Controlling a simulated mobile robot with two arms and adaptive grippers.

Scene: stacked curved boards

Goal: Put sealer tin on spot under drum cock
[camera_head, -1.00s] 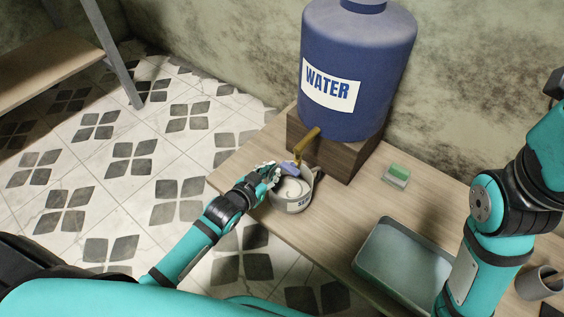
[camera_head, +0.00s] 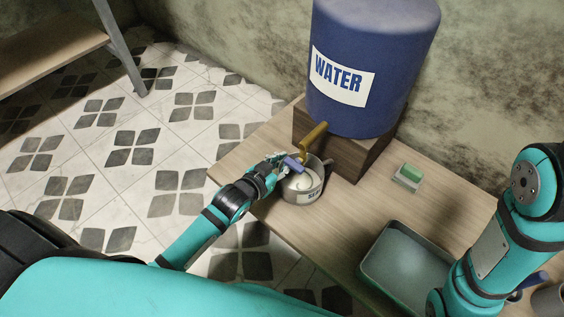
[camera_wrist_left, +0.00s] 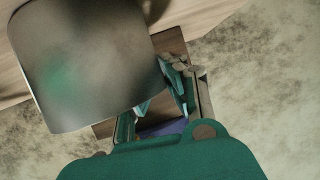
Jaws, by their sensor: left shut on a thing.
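A large grey cylinder, seemingly the tin (camera_wrist_left: 95,65), fills much of the left wrist view beside my left gripper (camera_wrist_left: 172,95). The spot is not visible. I cannot tell whether the tin touches the table. My right gripper is out of view.
The blue water drum (camera_head: 365,30) stands on a wooden block (camera_head: 345,148) behind the tin. A green-and-white sponge (camera_head: 408,176) and a grey tray (camera_head: 405,262) lie to the right on the table (camera_head: 300,237). A cup (camera_head: 548,300) is at lower right.

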